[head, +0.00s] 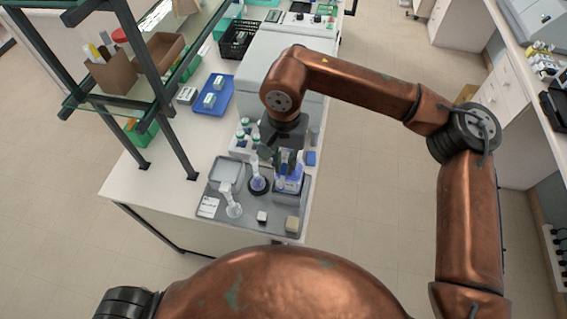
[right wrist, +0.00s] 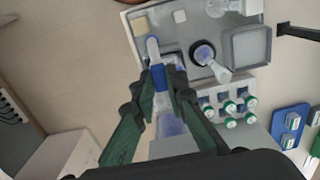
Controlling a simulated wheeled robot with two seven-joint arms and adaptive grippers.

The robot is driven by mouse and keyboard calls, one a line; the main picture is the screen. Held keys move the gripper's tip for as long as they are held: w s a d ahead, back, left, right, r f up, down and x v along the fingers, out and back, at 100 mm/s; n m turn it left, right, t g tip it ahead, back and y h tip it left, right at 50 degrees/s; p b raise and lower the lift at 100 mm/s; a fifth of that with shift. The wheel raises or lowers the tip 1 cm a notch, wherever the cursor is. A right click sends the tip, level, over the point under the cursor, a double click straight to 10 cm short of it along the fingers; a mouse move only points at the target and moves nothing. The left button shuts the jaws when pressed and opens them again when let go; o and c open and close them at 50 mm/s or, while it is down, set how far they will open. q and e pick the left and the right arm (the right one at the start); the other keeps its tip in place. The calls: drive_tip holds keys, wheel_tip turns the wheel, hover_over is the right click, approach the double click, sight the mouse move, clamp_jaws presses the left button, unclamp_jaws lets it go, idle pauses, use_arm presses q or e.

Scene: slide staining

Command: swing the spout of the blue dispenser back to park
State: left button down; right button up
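The blue dispenser (head: 289,183) stands on the grey tray at the table's near end, partly hidden by my right gripper. In the right wrist view its pale spout (right wrist: 153,50) runs up the picture, with a blue collar (right wrist: 158,78) at its lower end. My right gripper (head: 282,160) is low over the dispenser. In the right wrist view the green fingers of my right gripper (right wrist: 160,80) lie close on both sides of the blue collar and appear to touch it. The lower dispenser body is partly hidden between the fingers. My left gripper is not in view.
A flask on a dark round base (head: 258,184) stands just left of the dispenser. A clear flask (head: 232,205), a shallow grey dish (head: 227,170), a white block (head: 262,216) and a beige block (head: 292,224) share the tray. Capped bottles (head: 243,138) stand behind. Shelf posts rise at left.

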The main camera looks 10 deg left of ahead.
sight(284, 168)
drive_tip(key=o, duration=0.4)
drive_tip(key=shift+o, duration=0.2)
wheel_tip(284, 168, up, 12)
idle(0.4)
idle(0.4)
